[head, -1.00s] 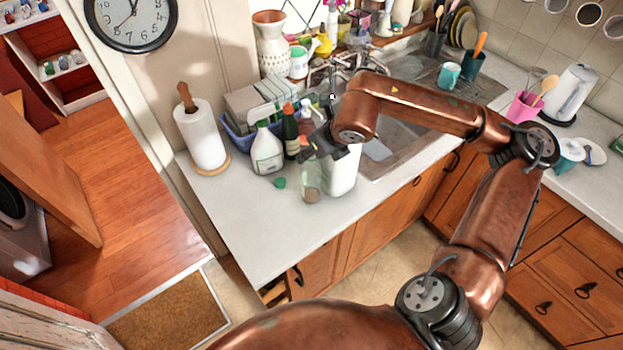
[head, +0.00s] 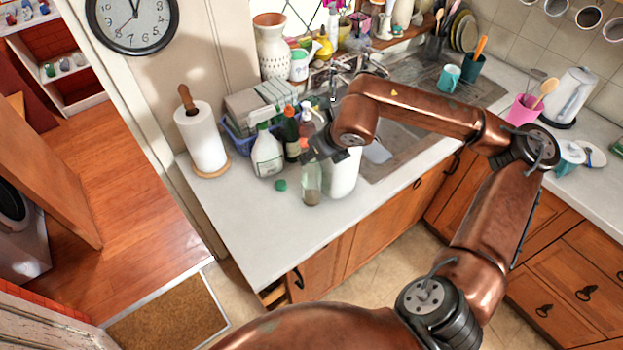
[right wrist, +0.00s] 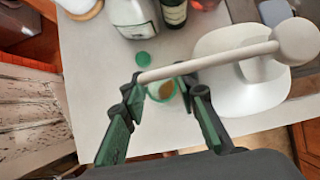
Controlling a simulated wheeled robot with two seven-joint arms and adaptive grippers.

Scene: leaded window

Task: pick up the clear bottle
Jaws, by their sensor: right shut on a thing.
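The clear bottle (head: 311,187) stands upright near the front edge of the counter, with a little brownish content at its bottom. In the right wrist view I look down on the clear bottle (right wrist: 161,90), with a greenish rim, between my fingers. My right gripper (head: 312,152) is around its upper part and shut on it; the fingers also show in the right wrist view (right wrist: 160,88). A pale rod from a white container crosses in front and hides part of the bottle's top. My left gripper is not in view.
The white container (head: 344,176) stands close on the bottle's right. A green cap (head: 280,185) lies to its left. A white bottle (head: 267,155) and a dark bottle (head: 290,130) stand behind. The counter (head: 240,225) is clear at front left.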

